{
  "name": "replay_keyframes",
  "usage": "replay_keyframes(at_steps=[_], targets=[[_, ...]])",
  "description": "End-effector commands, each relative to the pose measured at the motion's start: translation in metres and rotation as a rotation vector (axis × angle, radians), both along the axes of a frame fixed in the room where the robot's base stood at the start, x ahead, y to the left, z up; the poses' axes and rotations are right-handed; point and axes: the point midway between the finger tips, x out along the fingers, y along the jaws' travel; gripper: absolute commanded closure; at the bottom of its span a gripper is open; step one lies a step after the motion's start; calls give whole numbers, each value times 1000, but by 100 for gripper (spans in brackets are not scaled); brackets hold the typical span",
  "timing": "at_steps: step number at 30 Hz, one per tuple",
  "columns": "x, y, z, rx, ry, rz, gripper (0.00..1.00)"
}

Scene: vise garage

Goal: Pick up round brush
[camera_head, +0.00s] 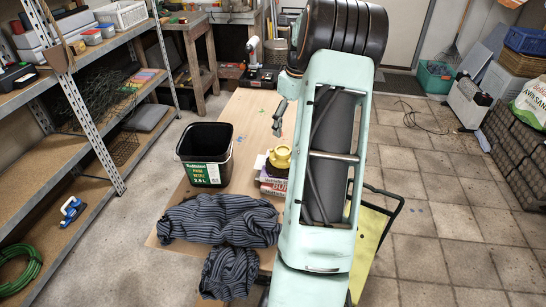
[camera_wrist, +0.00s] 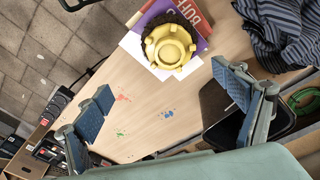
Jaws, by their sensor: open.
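The round brush (camera_head: 280,157) has a yellow top and dark bristles. It sits on a small stack of books and paper on the wooden table (camera_head: 248,112). In the wrist view the brush (camera_wrist: 170,46) is at the top centre, seen from above, with dark bristles showing around its rim. My gripper (camera_wrist: 164,100) is open and empty, its two blue-padded fingers spread wide. The brush appears beyond the fingertips, not between them. In the head view my gripper (camera_head: 279,118) shows only partly beside my arm, above the table.
A black bucket (camera_head: 204,142) with a green-white label stands left of the brush. Striped dark cloth (camera_head: 220,220) lies at the table's near end. The books (camera_head: 273,182) lie under the brush. A drill-like tool (camera_head: 254,60) stands at the far end. Shelves (camera_head: 100,165) stand at left.

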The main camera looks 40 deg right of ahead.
Motion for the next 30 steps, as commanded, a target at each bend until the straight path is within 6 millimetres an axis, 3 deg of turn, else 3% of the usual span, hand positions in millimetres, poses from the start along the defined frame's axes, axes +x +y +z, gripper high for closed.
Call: replay_keyframes(at_steps=[1, 15, 20, 30], targets=[[-3, 0, -12, 28, 1, 18, 11], [1, 6, -73, 77, -1, 70, 11], [3, 7, -83, 76, -1, 69, 11], [5, 13, -128, 77, -1, 68, 11]])
